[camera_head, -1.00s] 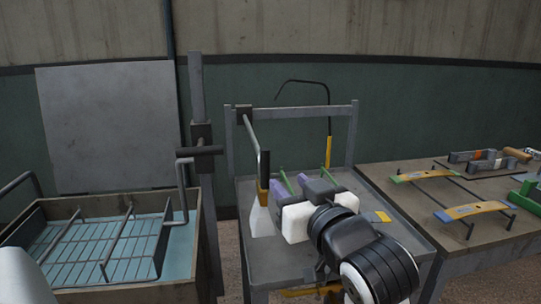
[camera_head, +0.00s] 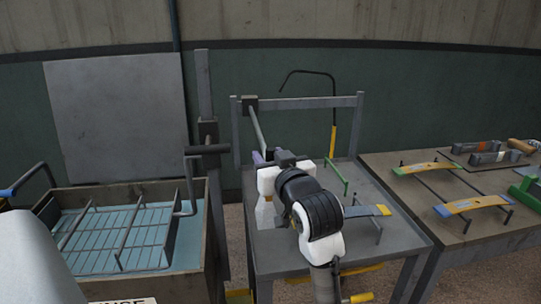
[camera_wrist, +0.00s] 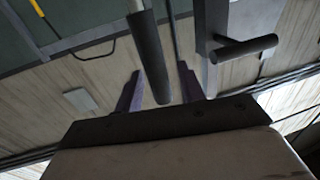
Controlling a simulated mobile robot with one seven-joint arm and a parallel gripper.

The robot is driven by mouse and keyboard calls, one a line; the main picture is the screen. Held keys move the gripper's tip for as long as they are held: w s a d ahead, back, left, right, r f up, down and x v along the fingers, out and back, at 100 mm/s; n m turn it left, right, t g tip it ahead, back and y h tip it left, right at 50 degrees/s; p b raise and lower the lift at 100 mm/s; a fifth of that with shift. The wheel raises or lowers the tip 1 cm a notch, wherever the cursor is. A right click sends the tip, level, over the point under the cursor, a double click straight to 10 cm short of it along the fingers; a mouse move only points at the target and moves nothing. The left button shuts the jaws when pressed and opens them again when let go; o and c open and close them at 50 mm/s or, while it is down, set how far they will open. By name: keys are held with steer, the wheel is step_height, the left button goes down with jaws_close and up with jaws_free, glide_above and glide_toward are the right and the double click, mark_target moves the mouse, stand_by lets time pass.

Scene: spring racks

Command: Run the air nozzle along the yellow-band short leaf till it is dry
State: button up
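A grey bar (camera_head: 257,127) reaches forward from a bracket on the frame above the middle table and ends in a dark grip; this looks like the air nozzle's arm. In the wrist view the dark rod (camera_wrist: 150,58) lies between the purple fingers. My gripper (camera_wrist: 160,88) is open, with gaps visible beside the rod. In the head view my gripper (camera_head: 262,157) is at the bar's lower end, partly hidden by my wrist. A short grey-blue leaf with a yellow band (camera_head: 368,210) rests on a stand at the table's right. I cannot tell whether it is wet.
A black hooked tube with a yellow lower part (camera_head: 333,138) rises at the frame's back. A green rod (camera_head: 336,176) stands on the table near my wrist. A water tank with a wire rack (camera_head: 130,235) is at left. The right bench holds two banded leaves (camera_head: 425,168) (camera_head: 470,207).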

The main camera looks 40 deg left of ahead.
jaws_close()
stand_by(0.3)
steer(key=w+d+b, duration=0.2)
steer(key=w+d, duration=2.1)
steer(key=w, duration=0.4)
steer(key=shift+w+d+b, duration=0.2)
steer(key=shift+d+b, duration=0.05)
steer(key=shift+b, duration=0.05)
jaws_free()
steer(key=b+v, duration=0.3)
steer(key=v, duration=1)
steer(key=shift+s+d+b, duration=0.25)
steer(key=shift+d+b, duration=0.05)
steer(key=shift+b, duration=0.1)
